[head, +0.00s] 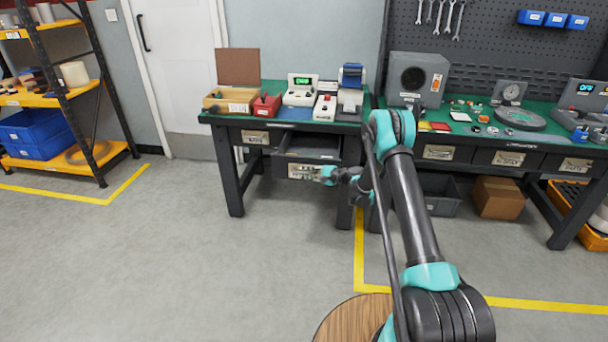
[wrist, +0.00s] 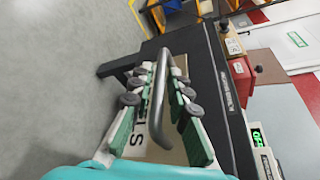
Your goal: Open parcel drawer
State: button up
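The parcel drawer (head: 304,171) is under the left workbench. It stands partly pulled out, and its dark inside shows above its front. Its front carries a pale label, partly hidden by my gripper; an "S" shows on it in the wrist view. My gripper (head: 328,174) is at the right part of the drawer front. In the wrist view the grey bar handle (wrist: 159,105) runs between the two fingers of my gripper (wrist: 162,88). Whether the pads press on the bar is not clear.
Another labelled drawer (head: 255,137) to the left is closed. Boxes and devices stand on the green bench top. A bin (head: 436,194) and a cardboard box (head: 498,198) are under the right bench. The grey floor in front of the left bench is clear.

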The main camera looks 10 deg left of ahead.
jog(key=v, duration=1.2)
jog(key=shift+f, duration=0.1)
jog(key=s+d+r+n+h, duration=0.3)
jog(key=s+d+r, duration=0.1)
jog(key=s+r, duration=0.35)
jog(key=s+d+r+n+h, duration=0.2)
jog(key=s+d+r+h, duration=0.15)
jog(key=s+r, duration=0.4)
jog(key=s+d+f+n+h, duration=0.1)
jog(key=s+d, duration=0.3)
jog(key=s, duration=0.6)
jog(key=s+d+f+n+h, duration=0.1)
jog(key=s+d+h, duration=0.3)
jog(key=s, duration=0.6)
jog(key=s+d+n+g+h, duration=0.1)
jog(key=s+d+n+h, duration=0.2)
jog(key=s+d, duration=0.3)
jog(key=s, duration=0.4)
jog(key=shift+s+d+f+n, duration=0.2)
jog(key=shift+f+n, duration=0.1)
jog(key=shift+f, duration=0.1)
